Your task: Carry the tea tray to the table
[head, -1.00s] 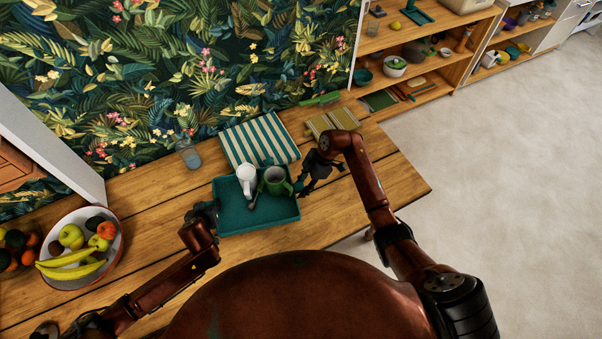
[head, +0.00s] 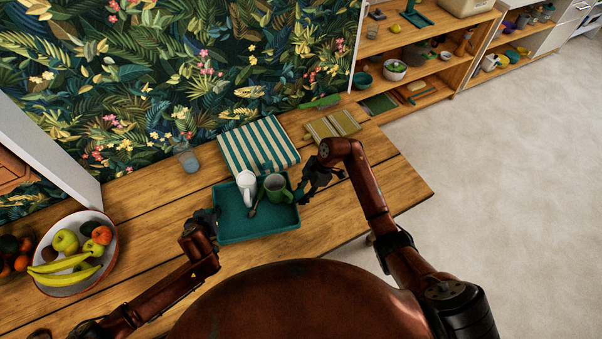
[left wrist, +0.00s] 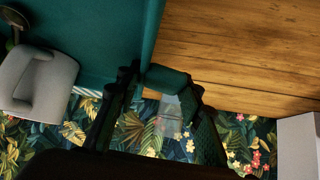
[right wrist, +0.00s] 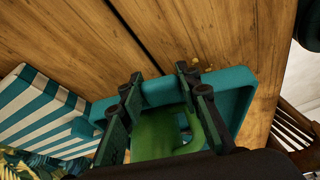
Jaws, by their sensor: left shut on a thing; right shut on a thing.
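The teal tray (head: 232,232) is over the wooden table in the head view; I cannot tell whether it touches the wood. A white mug (head: 246,188), a green mug (head: 278,188) and what looks like a spoon (head: 253,208) are on it. My left gripper (head: 212,215) is shut on the tray's left side; the left wrist view shows a teal part between its fingers (left wrist: 165,90). My right gripper (head: 302,190) is shut on the tray's right side, close to the green mug, which also shows in the right wrist view (right wrist: 152,138).
The wooden table (head: 150,212) carries a fruit bowl (head: 112,255) at left, a glass (head: 187,157), a striped teal-and-white item (head: 258,142) behind the tray, and a yellowish striped item (head: 333,125). Shelves (head: 430,45) stand at the back right. Floor at right is open.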

